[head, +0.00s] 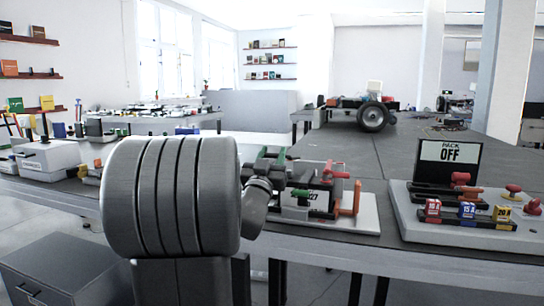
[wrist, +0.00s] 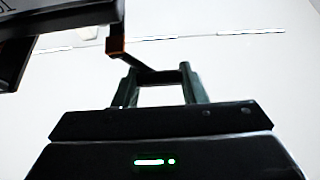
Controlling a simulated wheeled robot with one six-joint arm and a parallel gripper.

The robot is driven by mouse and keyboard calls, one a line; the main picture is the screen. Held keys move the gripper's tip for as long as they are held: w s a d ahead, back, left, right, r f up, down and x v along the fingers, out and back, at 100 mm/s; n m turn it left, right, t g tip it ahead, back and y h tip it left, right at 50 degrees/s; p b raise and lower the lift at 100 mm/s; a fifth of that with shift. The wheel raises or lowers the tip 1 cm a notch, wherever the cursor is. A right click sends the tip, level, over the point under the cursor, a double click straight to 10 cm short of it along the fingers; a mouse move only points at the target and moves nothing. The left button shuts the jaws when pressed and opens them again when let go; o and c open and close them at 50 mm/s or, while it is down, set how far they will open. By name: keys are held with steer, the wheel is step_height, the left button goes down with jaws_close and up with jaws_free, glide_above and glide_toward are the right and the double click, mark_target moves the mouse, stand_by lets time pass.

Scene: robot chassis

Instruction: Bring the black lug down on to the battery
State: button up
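The battery (head: 307,198), a block with a white label, sits on a pale base plate (head: 357,222) in the head view. My gripper (head: 278,172) is beside its left end, partly hidden by my large grey arm link. In the wrist view the two fingers of my gripper (wrist: 158,73) stand apart. A dark bar (wrist: 158,77) lies between them; I cannot tell whether they grip it. It joins a dark upright piece with an orange edge (wrist: 116,42) at upper left. I cannot tell surely which part is the black lug; in the head view it is hidden or too small.
To the right is a grey panel (head: 455,235) with a "PACK OFF" display (head: 449,152) and coloured fuses (head: 467,211). A white box (head: 48,158) stands at left.

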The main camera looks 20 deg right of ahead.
steer(key=o, duration=0.4)
steer(key=shift+f, duration=0.1)
steer(key=shift+o, duration=0.2)
steer(key=p+v, duration=0.1)
steer(key=v, duration=1.2)
steer(key=shift+s+a+f, duration=0.2)
steer(key=shift+s, duration=0.05)
